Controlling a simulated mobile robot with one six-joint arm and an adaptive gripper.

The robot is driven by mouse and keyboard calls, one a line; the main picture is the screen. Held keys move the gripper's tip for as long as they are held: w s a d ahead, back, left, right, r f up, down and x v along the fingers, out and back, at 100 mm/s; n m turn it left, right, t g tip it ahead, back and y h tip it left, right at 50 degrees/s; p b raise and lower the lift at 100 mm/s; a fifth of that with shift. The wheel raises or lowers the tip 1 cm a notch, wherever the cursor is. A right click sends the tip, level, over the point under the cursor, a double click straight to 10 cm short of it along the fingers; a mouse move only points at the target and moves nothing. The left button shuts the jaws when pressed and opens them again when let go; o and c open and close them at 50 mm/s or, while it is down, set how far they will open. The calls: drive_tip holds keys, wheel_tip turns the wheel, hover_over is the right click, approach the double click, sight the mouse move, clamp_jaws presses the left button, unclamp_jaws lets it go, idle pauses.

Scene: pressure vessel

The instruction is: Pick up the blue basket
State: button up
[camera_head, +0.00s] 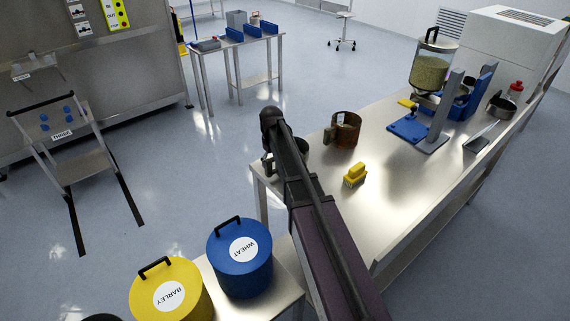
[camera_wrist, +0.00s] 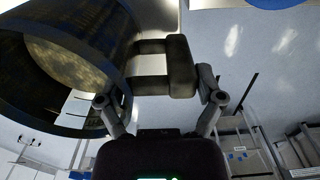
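Several small blue bins (camera_head: 234,34) stand on the far table. My gripper (camera_wrist: 158,98) is at the bench's near left end, mostly hidden behind my arm in the head view. In the wrist view its fingers are apart, with the square handle (camera_wrist: 182,66) of a dark metal mug (camera_wrist: 105,80) between or just beyond them. I see no firm grip on it.
A copper mug (camera_head: 346,130) and a yellow block (camera_head: 355,174) stand near my arm on the bench (camera_head: 400,185). Blue WHEAT (camera_head: 238,270) and yellow BARLEY (camera_head: 170,298) canisters stand in front.

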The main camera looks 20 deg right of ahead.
drive_tip(key=shift+r, duration=0.1)
idle(0.3)
wheel_tip(320, 180, up, 3)
drive_tip(key=p, duration=0.3)
drive_tip(key=shift+r+p, duration=0.2)
drive_tip(key=shift+p, duration=0.1)
drive_tip(key=s+a, duration=0.3)
drive_tip(key=s, duration=0.4)
drive_tip(key=s+a+r+p, duration=0.1)
drive_tip(key=s+a, duration=0.2)
drive_tip(key=s, duration=0.4)
drive_tip(key=shift+s+a+r, duration=0.2)
drive_tip(key=shift+s+a, duration=0.05)
drive_tip(key=shift+a, duration=0.15)
drive_tip(key=shift+w+f, duration=0.15)
drive_tip(key=shift+f, duration=0.3)
idle(1.2)
